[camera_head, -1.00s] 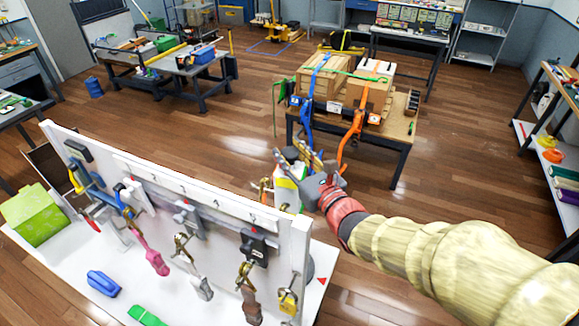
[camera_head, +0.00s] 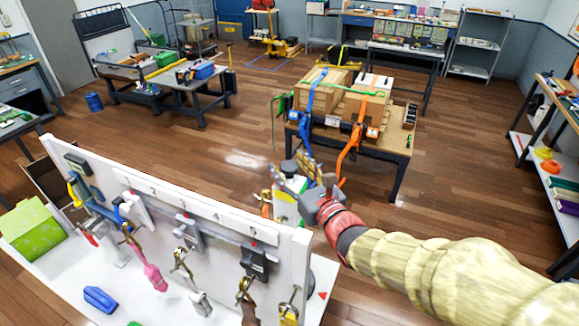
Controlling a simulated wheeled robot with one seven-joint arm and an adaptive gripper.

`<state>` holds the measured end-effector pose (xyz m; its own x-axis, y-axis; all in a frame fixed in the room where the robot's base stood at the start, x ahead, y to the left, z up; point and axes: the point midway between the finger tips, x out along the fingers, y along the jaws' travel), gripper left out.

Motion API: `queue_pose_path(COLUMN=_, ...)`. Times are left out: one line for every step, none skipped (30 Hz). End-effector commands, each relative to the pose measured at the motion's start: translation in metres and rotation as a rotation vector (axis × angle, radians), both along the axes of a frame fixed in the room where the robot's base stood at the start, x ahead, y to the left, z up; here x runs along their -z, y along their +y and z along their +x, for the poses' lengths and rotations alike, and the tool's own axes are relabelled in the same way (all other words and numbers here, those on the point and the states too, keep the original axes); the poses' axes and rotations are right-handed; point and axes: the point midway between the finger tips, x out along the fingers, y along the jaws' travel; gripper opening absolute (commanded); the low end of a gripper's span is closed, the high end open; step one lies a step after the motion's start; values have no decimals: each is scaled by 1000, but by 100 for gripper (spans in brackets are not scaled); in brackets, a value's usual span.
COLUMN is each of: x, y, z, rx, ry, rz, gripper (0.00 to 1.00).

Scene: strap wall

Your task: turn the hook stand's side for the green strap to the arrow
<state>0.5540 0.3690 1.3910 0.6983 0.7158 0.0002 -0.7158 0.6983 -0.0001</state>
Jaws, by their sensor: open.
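The hook stand (camera_head: 285,209) shows behind the right end of the white strap wall, with white and green faces and brass and orange pieces at its left. The wall hides its lower part. My gripper (camera_head: 290,164) is open, its fingers pointing up and left at the stand's top. I cannot tell whether they touch it. A red arrow mark (camera_head: 323,295) lies on the white bench top at the wall's right end. A green strap (camera_head: 352,90) runs over the cartons on the far table, its end hanging at the left. Which side faces the arrow is unclear.
The white strap wall (camera_head: 190,205) carries hooks, buckles and numbered places. A green box (camera_head: 32,228) stands at its left and a blue handle (camera_head: 100,299) lies in front. The table (camera_head: 385,150) with strapped cartons stands behind my gripper. Open wooden floor lies around.

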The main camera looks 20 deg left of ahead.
Motion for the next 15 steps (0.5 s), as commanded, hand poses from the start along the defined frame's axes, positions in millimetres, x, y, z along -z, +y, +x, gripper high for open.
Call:
queue_pose_path(x=0, y=0, z=0, rx=0, ry=0, rz=0, gripper=52)
queue_pose_path(x=0, y=0, z=0, rx=0, ry=0, rz=0, gripper=52)
queue_pose_path(x=0, y=0, z=0, rx=0, ry=0, rz=0, gripper=52)
queue_pose_path(x=0, y=0, z=0, rx=0, ry=0, rz=0, gripper=52)
queue_pose_path(x=0, y=-1, z=-1, rx=0, ry=0, rz=0, gripper=52)
queue_pose_path(x=0, y=-2, z=-2, rx=1, ry=0, rz=0, gripper=52)
queue_pose_path(x=0, y=-4, z=-3, rx=1, ry=0, rz=0, gripper=52)
queue_pose_path(x=0, y=-6, z=-5, rx=1, ry=0, rz=0, gripper=52)
queue_pose_path(x=0, y=-9, z=-8, rx=2, ry=0, rz=0, gripper=52)
queue_pose_path(x=0, y=-13, z=-11, rx=2, ry=-1, rz=1, gripper=52)
queue_pose_path(x=-1, y=-16, z=-14, rx=3, ry=-1, rz=1, gripper=52)
queue_pose_path(x=0, y=-21, z=-19, rx=2, ry=0, rz=0, gripper=52)
queue_pose_path(x=0, y=-25, z=-23, rx=2, ry=0, rz=0, gripper=52)
queue_pose_path(x=0, y=-29, z=-27, rx=2, ry=0, rz=0, gripper=52)
queue_pose_path(x=-1, y=-36, z=-33, rx=3, ry=-1, rz=1, gripper=52)
